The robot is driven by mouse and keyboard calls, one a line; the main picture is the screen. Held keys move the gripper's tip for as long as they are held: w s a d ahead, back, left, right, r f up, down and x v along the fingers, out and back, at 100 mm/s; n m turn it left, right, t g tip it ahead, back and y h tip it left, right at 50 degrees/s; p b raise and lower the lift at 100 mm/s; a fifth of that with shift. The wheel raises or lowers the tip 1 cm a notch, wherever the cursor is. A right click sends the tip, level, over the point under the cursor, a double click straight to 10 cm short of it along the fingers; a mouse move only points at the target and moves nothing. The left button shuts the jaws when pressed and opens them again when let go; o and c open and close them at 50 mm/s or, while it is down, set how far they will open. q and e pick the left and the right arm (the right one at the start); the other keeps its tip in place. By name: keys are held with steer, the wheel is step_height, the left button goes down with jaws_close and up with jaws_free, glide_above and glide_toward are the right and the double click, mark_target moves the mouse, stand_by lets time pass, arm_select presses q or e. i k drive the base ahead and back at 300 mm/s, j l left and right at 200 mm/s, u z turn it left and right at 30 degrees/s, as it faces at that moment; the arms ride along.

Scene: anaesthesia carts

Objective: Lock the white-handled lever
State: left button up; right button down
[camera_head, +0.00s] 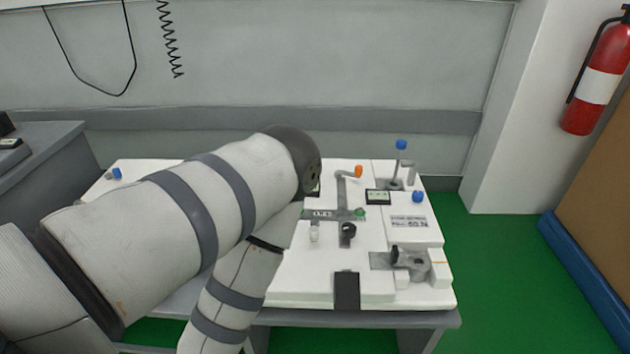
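A small white handle (314,233) hangs below the left part of a grey bracket (335,215) on the white cart panel. It looks like the white-handled lever, but it is too small to tell how its latch stands. My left arm crosses the left half of the view, bends just left of the bracket and runs down out of the bottom edge. Its gripper is not visible. My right arm and gripper are not visible. My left arm hides much of the panel's left part.
Nearby are a black knob (348,230), an orange-handled lever (358,171), an upright blue-tipped lever (401,145), a blue knob (417,197) and a grey latch block (411,262). A grey cabinet (45,165) stands left. Green floor (490,275) is clear to the right.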

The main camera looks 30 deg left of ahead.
mark_target(314, 230)
steer(key=j+u, duration=0.1)
steer(key=u, duration=0.25)
steer(key=j+u, duration=0.1)
steer(key=u, duration=0.25)
steer(key=i+u, duration=0.1)
steer(key=u, duration=0.25)
